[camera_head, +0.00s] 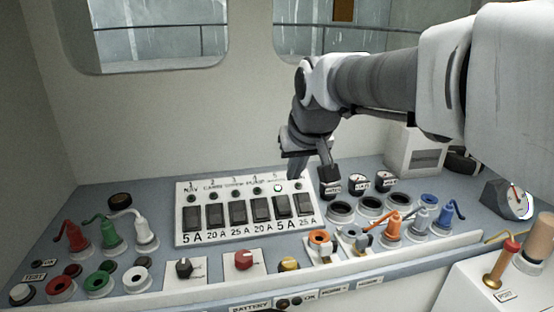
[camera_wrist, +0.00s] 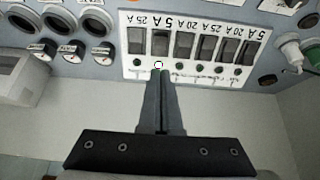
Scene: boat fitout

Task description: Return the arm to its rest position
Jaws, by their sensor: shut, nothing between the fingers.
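My arm (camera_head: 380,82) reaches in from the right over the console in the head view. The fingertips lie by a lit lamp on the breaker panel (camera_wrist: 130,68), below the row of black switches in that view. The same lit lamp (camera_head: 278,188) shows green-white in the head view. Whether the fingertips touch the panel I cannot tell.
Red, green and white levers (camera_head: 110,234) stand at the console's left. Round gauges (camera_head: 357,182), dark round sockets (camera_head: 341,211) and orange and blue levers (camera_head: 392,228) stand at right. A white box (camera_head: 414,152) is behind. The space above the console's left is free.

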